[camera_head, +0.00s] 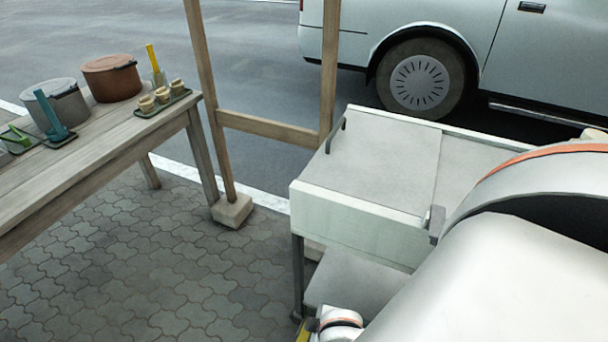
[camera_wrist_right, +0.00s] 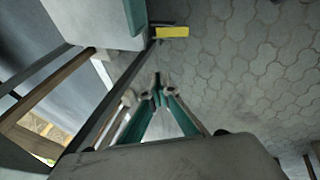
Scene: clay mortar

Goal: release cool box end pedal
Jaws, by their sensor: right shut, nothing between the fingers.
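The pale cool box (camera_head: 365,175) stands at the centre right of the head view, with a grey lid, a dark handle on its far left edge and dark legs. A yellow pedal (camera_wrist_right: 172,32) shows at the top of the right wrist view, by a dark leg. A small yellow patch at the bottom of the head view may be the same pedal. My right gripper (camera_wrist_right: 157,92) is shut and empty, its fingertips apart from the pedal in the picture. My right arm covers the lower right of the head view and hides part of the box. My left gripper is out of view.
A wooden table (camera_head: 110,140) with pots, cups and tools stands at the left. A wooden post frame on a block (camera_head: 232,211) stands between table and box. A parked car (camera_head: 430,45) is behind. Paving (camera_head: 150,265) at the lower left is clear.

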